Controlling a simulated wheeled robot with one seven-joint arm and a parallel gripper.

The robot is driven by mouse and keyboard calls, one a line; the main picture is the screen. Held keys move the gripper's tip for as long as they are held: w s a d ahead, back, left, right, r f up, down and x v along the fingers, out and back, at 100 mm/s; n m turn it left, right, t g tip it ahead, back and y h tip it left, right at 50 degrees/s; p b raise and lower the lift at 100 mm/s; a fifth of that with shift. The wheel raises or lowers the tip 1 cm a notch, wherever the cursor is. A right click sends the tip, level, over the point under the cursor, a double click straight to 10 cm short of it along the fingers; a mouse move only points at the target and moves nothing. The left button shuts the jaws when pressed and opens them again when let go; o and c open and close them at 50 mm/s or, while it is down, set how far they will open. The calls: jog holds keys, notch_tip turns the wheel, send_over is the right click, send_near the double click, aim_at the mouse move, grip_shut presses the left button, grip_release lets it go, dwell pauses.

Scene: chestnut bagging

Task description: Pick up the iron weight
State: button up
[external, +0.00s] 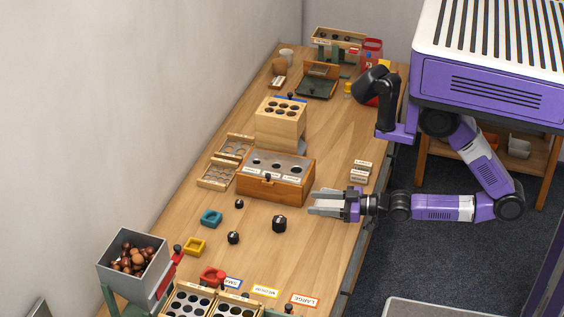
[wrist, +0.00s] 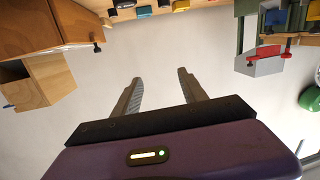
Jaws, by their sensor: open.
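Three small black weights with knobs stand on the wooden table in the external view: a large one (external: 279,224), a middle one (external: 233,237) and a small one (external: 239,203). I cannot tell which of them the task means by the iron weight. My gripper (external: 322,203) is open and empty, to the right of the large weight and apart from it. In the wrist view my gripper (wrist: 159,77) shows spread fingers with nothing between them. Dark shapes at the top edge there are too small to identify surely.
A wooden box with a metal top (external: 287,165) stands just behind the weights. A teal ring (external: 211,218) and a yellow ring (external: 195,246) lie to the left. A grey bin of chestnuts (external: 118,274) and size labels are at the front.

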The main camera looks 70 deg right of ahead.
jog(key=w+a+f+m+g+h, duration=0.1)
jog(key=w+a+f, duration=0.15)
jog(key=w, duration=0.85)
jog(key=w+a+f+m+g+h, duration=0.15)
jog(key=w+f, duration=0.25)
jog(key=w, duration=0.7)
jog(key=m+g+h, duration=0.4)
jog(key=m+h, duration=0.2)
jog(key=h, duration=0.1)
send_near(240, 202)
jog(key=shift+w+r+t, duration=0.15)
jog(key=shift+w+t, duration=0.1)
jog(key=shift+w, duration=0.4)
jog(key=shift+d+m, duration=0.2)
jog(key=shift+m, duration=0.05)
jog(key=shift+p+x, duration=0.35)
jog(key=shift+x, duration=0.9)
jog(key=shift+s+f+p+x, duration=0.1)
jog(key=shift+f+x, duration=0.05)
jog(key=shift+x, duration=0.7)
jog(key=shift+s+f+p+x, duration=0.1)
jog(key=shift+s+f+x, duration=0.1)
jog(key=shift+x, duration=0.65)
jog(key=shift+s+f+p+x, duration=0.1)
jog(key=shift+f+x, duration=0.05)
jog(key=shift+x, duration=0.7)
jog(key=shift+w+d, duration=0.1)
grip_shut()
